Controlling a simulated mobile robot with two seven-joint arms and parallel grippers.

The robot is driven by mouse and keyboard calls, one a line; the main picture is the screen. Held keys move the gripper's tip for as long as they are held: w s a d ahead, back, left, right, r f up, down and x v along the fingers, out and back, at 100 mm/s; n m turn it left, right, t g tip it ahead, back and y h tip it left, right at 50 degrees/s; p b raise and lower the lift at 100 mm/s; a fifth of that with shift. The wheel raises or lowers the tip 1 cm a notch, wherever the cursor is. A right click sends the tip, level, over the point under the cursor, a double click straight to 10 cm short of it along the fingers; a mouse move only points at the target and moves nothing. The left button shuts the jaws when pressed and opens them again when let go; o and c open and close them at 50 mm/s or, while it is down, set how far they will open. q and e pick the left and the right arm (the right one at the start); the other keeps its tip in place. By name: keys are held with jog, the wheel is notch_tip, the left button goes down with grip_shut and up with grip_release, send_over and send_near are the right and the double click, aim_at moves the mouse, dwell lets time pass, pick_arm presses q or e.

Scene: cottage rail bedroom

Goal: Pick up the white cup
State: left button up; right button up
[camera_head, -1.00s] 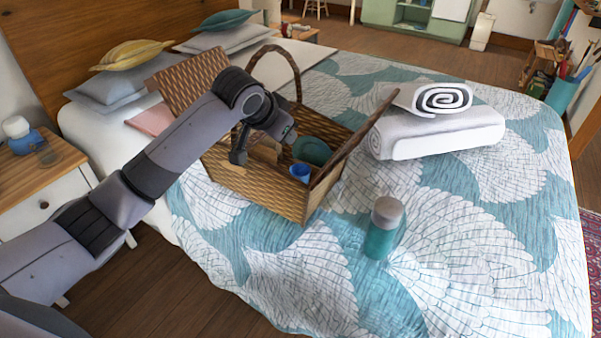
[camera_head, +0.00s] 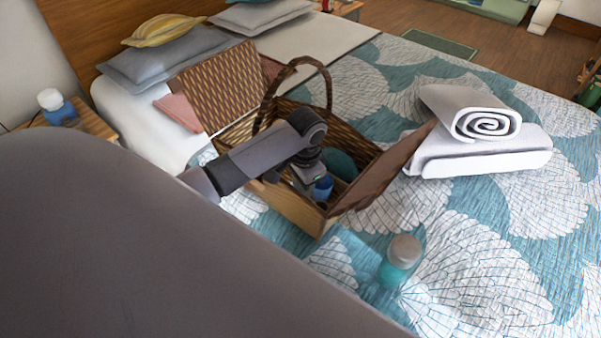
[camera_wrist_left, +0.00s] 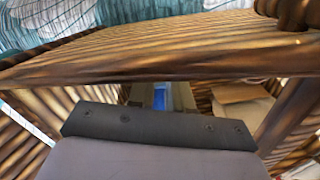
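A wicker picnic basket (camera_head: 387,172) stands open on the bed. Inside it, a blue cup (camera_head: 322,188) sits near the front wall, with a round green dish (camera_head: 340,164) behind it. My left gripper (camera_head: 308,180) reaches down into the basket, just left of the blue cup; whether they touch is unclear. In the left wrist view, something blue (camera_wrist_left: 160,98) shows below the basket's rim, beyond the gripper's dark housing. The fingertips are not clear in either view. I cannot make out a white cup. My right gripper is out of view.
A rolled white towel (camera_head: 470,112) lies on a folded one (camera_head: 480,158) at right. The basket's lids stand raised. My own arm covers the lower left.

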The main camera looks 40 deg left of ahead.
pick_arm(q)
jog(key=shift+w+a+f, duration=0.1)
jog(key=shift+w+f, duration=0.05)
jog(key=shift+f, duration=1.1)
jog(key=shift+w+a+f, duration=0.1)
jog(key=shift+w+f, duration=0.05)
jog(key=shift+f, duration=1.1)
grip_shut()
